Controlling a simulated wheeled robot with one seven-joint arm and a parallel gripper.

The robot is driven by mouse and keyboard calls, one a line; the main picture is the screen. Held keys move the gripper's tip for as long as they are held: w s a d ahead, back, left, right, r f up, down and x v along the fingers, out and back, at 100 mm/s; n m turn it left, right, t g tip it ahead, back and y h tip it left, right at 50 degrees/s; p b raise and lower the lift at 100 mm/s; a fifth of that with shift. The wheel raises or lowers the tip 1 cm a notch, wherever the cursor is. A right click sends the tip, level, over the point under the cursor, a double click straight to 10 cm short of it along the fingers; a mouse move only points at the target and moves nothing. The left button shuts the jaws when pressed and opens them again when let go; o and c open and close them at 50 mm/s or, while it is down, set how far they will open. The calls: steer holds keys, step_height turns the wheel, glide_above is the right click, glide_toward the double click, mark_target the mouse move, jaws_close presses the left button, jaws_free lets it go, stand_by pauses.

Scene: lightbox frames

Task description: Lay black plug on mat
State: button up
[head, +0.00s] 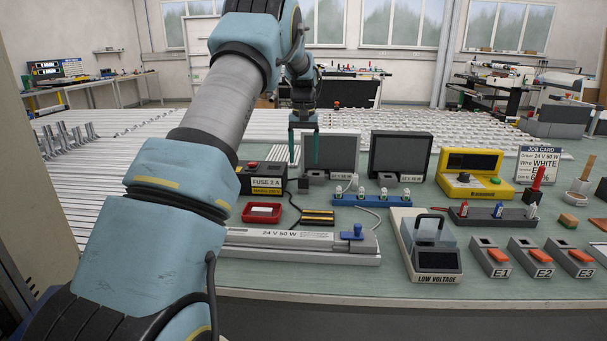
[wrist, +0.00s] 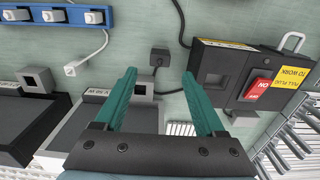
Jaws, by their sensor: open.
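In the head view the plug (head: 303,186) lies just right of the fuse box. My gripper (head: 303,146) is open and empty above the bench, in front of the left dark screen. In the wrist view the plug lies just beyond and between my open fingertips (wrist: 159,75), with no contact visible. The green bench surface (head: 390,285) may be the mat; I see no clearly separate mat.
The fuse box (wrist: 235,75) with its red switch stands beside the fingers. Two dark screens (head: 401,155) with grey sockets stand behind. A blue terminal strip (head: 377,201), red tray (head: 262,212) and long 24 V lamp unit (head: 295,240) crowd the bench.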

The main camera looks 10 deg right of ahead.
mark_target(303, 176)
step_height(303, 176, up, 4)
steer(key=s+a+f+n, duration=0.1)
steer(key=s+a+f, duration=0.1)
steer(key=s+a, duration=0.85)
steer(key=shift+n+t, duration=0.3)
steer(key=shift+t, duration=0.5)
steer(key=s+a+f, duration=0.1)
steer(key=s+a, duration=0.2)
steer(key=s, duration=0.4)
steer(key=s+a+f, duration=0.2)
steer(key=s+a, duration=0.2)
steer(key=s, duration=0.3)
steer(key=s+a+f, duration=0.2)
steer(key=s+a, duration=0.1)
steer(key=s, duration=0.4)
steer(key=shift+s+a+f, duration=0.15)
steer(key=shift+a+f, duration=0.05)
steer(key=shift+a, duration=0.2)
